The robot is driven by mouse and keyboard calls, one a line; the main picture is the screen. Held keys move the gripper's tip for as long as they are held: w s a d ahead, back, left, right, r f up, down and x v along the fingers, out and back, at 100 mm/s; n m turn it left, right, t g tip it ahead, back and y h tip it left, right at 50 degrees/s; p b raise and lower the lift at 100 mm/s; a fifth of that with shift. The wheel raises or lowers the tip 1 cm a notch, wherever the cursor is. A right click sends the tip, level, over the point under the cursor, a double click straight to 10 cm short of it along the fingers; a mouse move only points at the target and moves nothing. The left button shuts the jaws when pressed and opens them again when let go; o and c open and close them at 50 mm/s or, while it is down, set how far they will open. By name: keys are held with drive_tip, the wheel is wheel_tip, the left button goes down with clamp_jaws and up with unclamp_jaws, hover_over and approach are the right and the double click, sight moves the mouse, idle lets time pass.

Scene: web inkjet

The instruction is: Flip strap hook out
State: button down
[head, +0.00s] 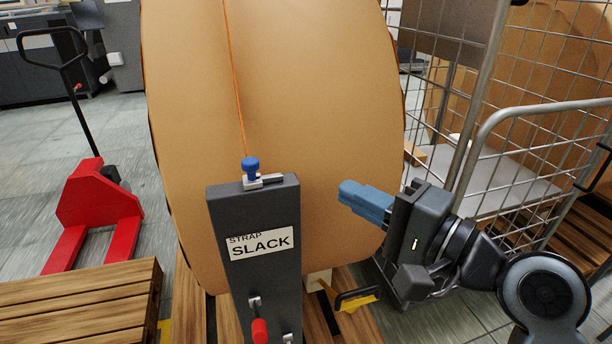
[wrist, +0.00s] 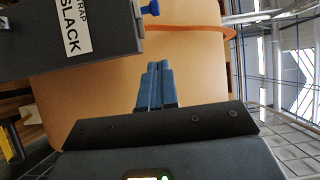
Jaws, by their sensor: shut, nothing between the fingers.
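A dark grey post (head: 252,250) labelled "STRAP SLACK" stands in front of a big brown roll. On its top is a small metal hook piece (head: 264,180) with a blue knob (head: 250,164). An orange strap (head: 236,85) runs from there up the roll's face. In the wrist view, the blue knob (wrist: 150,7) shows at the top edge, beyond my fingertips. My gripper (head: 345,192) has blue fingers, shut and empty. It points left, to the right of the post and apart from it, in front of the roll. It also shows in the wrist view (wrist: 154,66).
The brown roll (head: 330,100) fills the space behind the post. A red-handled lever (head: 260,329) is low on the post. A yellow and black part (head: 356,299) sits right of it. A wire cage cart (head: 490,130) stands behind my arm; a red pallet truck (head: 95,215) is left.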

sight(251, 173)
drive_tip(key=s+a+p+x, duration=0.1)
drive_tip(key=s+a+x, duration=0.1)
drive_tip(key=x, duration=1)
drive_tip(key=shift+a, duration=0.2)
drive_tip(key=shift+w, duration=0.1)
drive_tip(key=a+p, duration=0.1)
drive_tip(key=s+a+p, duration=0.1)
drive_tip(key=a, duration=0.1)
drive_tip(key=a+p, duration=0.1)
drive_tip(key=a, duration=0.1)
drive_tip(key=shift+s+a, duration=0.2)
drive_tip(key=shift+s, duration=0.15)
